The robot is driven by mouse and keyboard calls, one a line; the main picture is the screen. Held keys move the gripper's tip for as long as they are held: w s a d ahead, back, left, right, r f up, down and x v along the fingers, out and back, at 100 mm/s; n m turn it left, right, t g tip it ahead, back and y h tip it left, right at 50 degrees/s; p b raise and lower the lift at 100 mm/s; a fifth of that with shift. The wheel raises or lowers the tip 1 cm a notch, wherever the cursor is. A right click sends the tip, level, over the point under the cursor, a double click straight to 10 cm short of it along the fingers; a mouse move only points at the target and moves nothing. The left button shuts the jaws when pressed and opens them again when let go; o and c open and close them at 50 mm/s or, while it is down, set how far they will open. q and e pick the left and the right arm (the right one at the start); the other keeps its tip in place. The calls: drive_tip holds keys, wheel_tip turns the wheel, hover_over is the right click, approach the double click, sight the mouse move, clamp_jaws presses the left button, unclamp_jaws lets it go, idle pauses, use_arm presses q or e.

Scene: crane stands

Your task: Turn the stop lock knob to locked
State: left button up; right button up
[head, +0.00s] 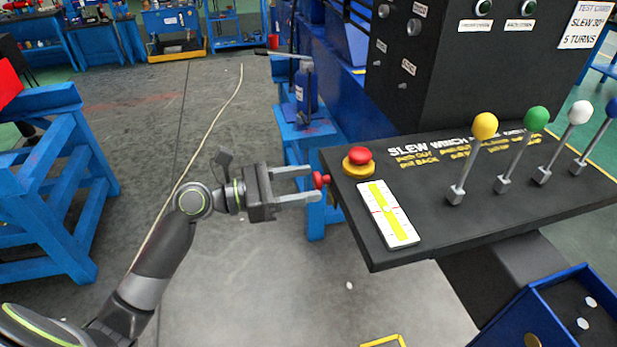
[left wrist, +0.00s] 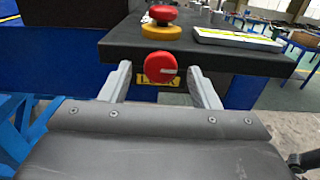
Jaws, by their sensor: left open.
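The stop lock knob is a red round knob (head: 321,180) on the left side face of the black console (head: 350,232). In the left wrist view the knob (left wrist: 160,68) faces me, with a yellow plate partly hidden behind it. My left gripper (head: 314,183) is open and level, its fingers pointing at the console side. The knob lies between the fingertips, with gaps visible on both sides in the left wrist view. A red mushroom button on a yellow base (head: 359,161) sits on the console top above the knob. My right gripper is not in view.
Several ball-topped levers, including a yellow one (head: 485,126), stand further right. A blue stand (head: 300,125) is behind the gripper and a blue frame (head: 50,190) at left.

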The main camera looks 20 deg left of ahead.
use_arm(q)
drive_tip(key=shift+x, duration=0.75)
drive_tip(key=c, duration=1)
